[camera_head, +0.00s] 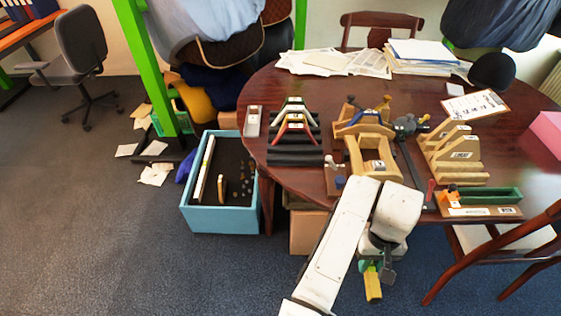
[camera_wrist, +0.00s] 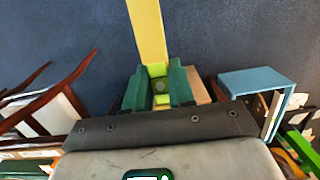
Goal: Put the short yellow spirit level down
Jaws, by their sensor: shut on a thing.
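The short yellow spirit level (camera_head: 373,288) is held in my gripper (camera_head: 371,265) and hangs down below it, over the floor in front of the table. In the wrist view the level (camera_wrist: 147,30) is a plain yellow bar running up out of the frame from between the green fingers of my gripper (camera_wrist: 158,84). The fingers are shut on its near end. Its far end is out of the wrist view, and part of it is hidden by the fingers. It touches nothing else that I can see.
A round dark table (camera_head: 288,178) carries wooden fixtures, coloured saddle gauges and papers. A light-blue open box (camera_head: 220,219) stands on the floor at left, with a long pale bar, a small yellowish piece and coins inside. A wooden chair (camera_head: 508,254) is at right.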

